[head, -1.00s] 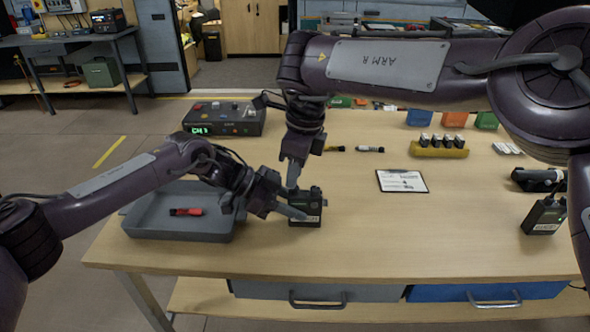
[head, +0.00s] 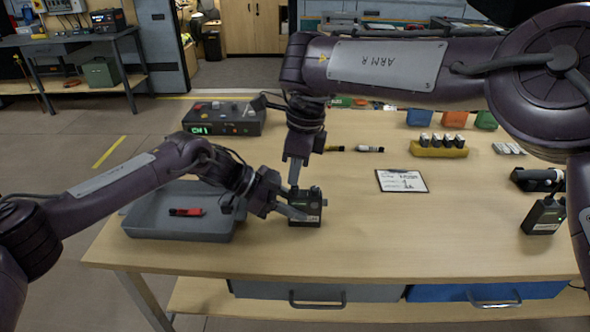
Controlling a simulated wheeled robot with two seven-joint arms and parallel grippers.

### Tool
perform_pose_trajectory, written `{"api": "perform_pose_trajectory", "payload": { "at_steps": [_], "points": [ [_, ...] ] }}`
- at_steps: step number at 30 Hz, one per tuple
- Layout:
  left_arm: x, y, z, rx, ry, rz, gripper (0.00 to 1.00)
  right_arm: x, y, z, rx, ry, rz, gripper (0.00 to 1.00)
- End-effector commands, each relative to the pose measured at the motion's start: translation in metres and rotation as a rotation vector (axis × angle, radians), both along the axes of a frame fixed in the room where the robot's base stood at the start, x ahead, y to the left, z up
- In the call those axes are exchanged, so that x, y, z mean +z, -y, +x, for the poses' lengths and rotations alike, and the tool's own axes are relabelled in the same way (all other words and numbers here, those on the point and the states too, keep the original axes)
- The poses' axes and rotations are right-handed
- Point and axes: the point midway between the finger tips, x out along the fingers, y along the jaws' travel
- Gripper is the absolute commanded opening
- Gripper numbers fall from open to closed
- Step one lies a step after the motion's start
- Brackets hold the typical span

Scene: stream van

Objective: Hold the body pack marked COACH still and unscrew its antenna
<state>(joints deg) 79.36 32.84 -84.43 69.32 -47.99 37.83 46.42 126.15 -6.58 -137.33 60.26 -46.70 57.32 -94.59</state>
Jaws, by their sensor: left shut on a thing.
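A dark body pack (head: 306,208) stands on the wooden table near its front left; its marking is too small to read. My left gripper (head: 300,211) comes in from the left and is shut on the lower part of this pack. My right gripper (head: 293,184) points down from above at the pack's top left, where the antenna would be. Its fingers are small and overlap the pack's top, so the antenna is hidden and I cannot tell whether they are closed. Another dark body pack (head: 543,217) with an upright antenna stands at the right.
A grey tray (head: 180,234) with a red item (head: 186,212) lies left of the pack. A control box (head: 225,118) stands behind it. A clipboard (head: 402,181) and a yellow battery holder (head: 438,151) lie to the right. The table's front middle is clear.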

Motion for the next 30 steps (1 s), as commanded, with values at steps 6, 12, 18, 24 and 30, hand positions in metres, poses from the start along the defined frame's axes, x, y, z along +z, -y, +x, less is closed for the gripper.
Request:
{"api": "perform_pose_trajectory", "payload": {
  "at_steps": [6,12,18,24,30],
  "points": [
    [-0.0001,0.0,-0.0001,0.0,0.0,0.0,0.06,0.0003,-0.0001,0.0002,0.078,0.001,0.001,0.0],
    [-0.0001,0.0001,-0.0001,0.0,0.0,0.0,0.06,0.0003,0.0003,0.0005,0.147,0.001,-0.001,0.0],
    [-0.0001,0.0002,-0.0001,0.0,0.0,0.0,0.06,0.0002,0.0001,0.0002,0.412,0.0,-0.001,0.0],
    [-0.0001,0.0,-0.0001,0.0,0.0,0.0,0.06,0.0002,0.0,0.0,0.426,0.0,0.001,0.0],
    [-0.0002,0.0001,-0.0001,0.0,0.0,0.0,0.06,0.0002,-0.0004,0.0002,0.558,0.0,-0.001,0.0]
  ]
}}
